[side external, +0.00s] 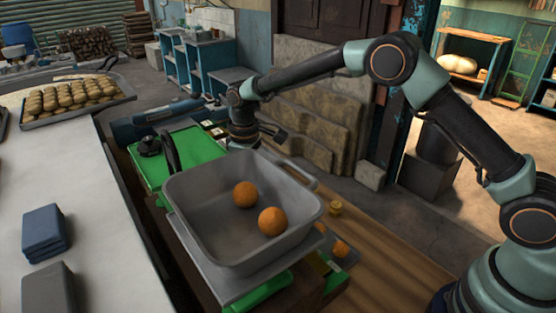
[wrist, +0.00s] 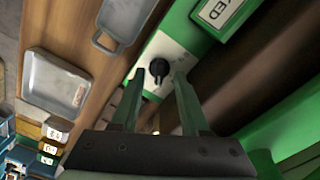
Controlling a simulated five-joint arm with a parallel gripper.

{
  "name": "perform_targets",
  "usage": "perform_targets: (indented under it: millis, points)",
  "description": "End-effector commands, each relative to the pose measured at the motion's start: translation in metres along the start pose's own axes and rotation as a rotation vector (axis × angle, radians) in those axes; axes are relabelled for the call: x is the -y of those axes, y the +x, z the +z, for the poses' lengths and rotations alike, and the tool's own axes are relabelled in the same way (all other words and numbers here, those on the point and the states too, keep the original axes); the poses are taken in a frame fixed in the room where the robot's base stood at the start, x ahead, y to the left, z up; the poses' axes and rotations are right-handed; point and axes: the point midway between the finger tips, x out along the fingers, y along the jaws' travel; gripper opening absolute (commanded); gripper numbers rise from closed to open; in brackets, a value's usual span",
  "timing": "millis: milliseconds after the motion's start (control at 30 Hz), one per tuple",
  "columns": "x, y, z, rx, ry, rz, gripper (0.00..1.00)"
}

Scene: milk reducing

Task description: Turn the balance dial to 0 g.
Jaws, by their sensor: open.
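The balance dial (wrist: 159,68) is a black knob with a pointer, on a pale plate on the green balance body (wrist: 186,28). Its scale marks are too small to read. In the wrist view my gripper (wrist: 157,76) is open, with one finger to each side of the knob's lower part. I cannot tell whether either finger touches it. In the side view my gripper (side external: 243,142) is low behind the grey tub (side external: 197,222), at the right end of the balance's green top (side external: 203,146). The dial is hidden there.
The tub stands on the balance's near platform and holds two oranges (side external: 245,195). A small brass piece (side external: 335,208) is on the wooden bench right of it. The wrist view shows a metal tray (wrist: 40,67) and numbered cards (wrist: 54,134). A potato tray (side external: 105,99) lies at left.

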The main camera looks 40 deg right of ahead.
Motion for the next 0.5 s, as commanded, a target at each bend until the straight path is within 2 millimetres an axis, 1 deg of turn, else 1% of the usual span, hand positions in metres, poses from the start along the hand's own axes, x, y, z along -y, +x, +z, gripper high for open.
perform_targets:
  millis: [33,100,200,500]
  points:
    - [0.0,0.007,0.0,0.002,0.0,-0.001,0.45]
    - [0.0,0.013,0.0,0.002,0.0,0.0,0.45]
    - [0.0,0.018,0.0,0.0,0.0,0.0,0.45]
    - [0.0,0.021,0.0,-0.001,0.0,0.0,0.45]
